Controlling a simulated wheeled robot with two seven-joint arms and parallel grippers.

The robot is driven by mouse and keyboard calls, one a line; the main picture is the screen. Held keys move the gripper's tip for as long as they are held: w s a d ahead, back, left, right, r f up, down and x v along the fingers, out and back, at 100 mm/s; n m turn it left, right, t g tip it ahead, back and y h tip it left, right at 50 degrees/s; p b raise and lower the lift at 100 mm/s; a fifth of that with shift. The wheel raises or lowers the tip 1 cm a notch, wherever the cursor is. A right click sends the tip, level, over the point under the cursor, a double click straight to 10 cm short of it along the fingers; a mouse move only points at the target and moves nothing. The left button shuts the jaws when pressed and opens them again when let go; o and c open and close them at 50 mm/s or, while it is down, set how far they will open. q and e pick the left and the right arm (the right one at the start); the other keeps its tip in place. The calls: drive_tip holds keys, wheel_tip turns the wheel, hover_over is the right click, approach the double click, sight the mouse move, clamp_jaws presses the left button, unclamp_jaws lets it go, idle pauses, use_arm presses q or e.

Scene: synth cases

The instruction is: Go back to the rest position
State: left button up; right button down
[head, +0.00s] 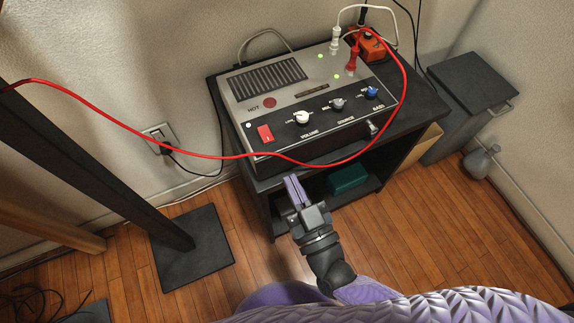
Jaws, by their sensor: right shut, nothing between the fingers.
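My right gripper (293,188) points up toward the front of a small dark table (215,92). Its purple fingers are shut with nothing between them. It appears in front of the table's edge, below the grey and black control box (300,95) in the picture; whether it touches the table I cannot tell. My left gripper is not in view.
A red cable (120,127) hangs across the box front, from a red plug (353,60) toward the left. An orange box (370,45) sits behind. A black stand (192,250) is at left, a grey bin (470,90) at right. Wooden floor (225,205) lies between stand and table.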

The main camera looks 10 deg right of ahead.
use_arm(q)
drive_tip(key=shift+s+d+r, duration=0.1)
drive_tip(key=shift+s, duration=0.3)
use_arm(e)
drive_tip(key=s+d+f+n+g+h+p, duration=0.1)
drive_tip(key=s+d+f+g+h+p, duration=0.1)
drive_tip(key=s+d+f+g+p, duration=0.35)
drive_tip(key=s+d+f+g+h+p, duration=0.2)
drive_tip(key=s+d+f+g+p, duration=0.15)
drive_tip(key=s+f+g, duration=0.55)
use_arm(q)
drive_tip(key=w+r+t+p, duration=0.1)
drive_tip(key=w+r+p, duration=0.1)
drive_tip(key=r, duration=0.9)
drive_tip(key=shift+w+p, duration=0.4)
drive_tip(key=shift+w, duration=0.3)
use_arm(e)
drive_tip(key=s+d+f+m+g+h, duration=0.1)
drive_tip(key=s+d, duration=0.3)
drive_tip(key=s, duration=0.6)
drive_tip(key=s+d+f+g+h, duration=0.2)
drive_tip(key=s+d+g, duration=0.2)
drive_tip(key=s, duration=0.5)
drive_tip(key=shift+s+f+m+g, duration=0.3)
drive_tip(key=shift+s+m+g, duration=0.05)
drive_tip(key=shift+m, duration=0.05)
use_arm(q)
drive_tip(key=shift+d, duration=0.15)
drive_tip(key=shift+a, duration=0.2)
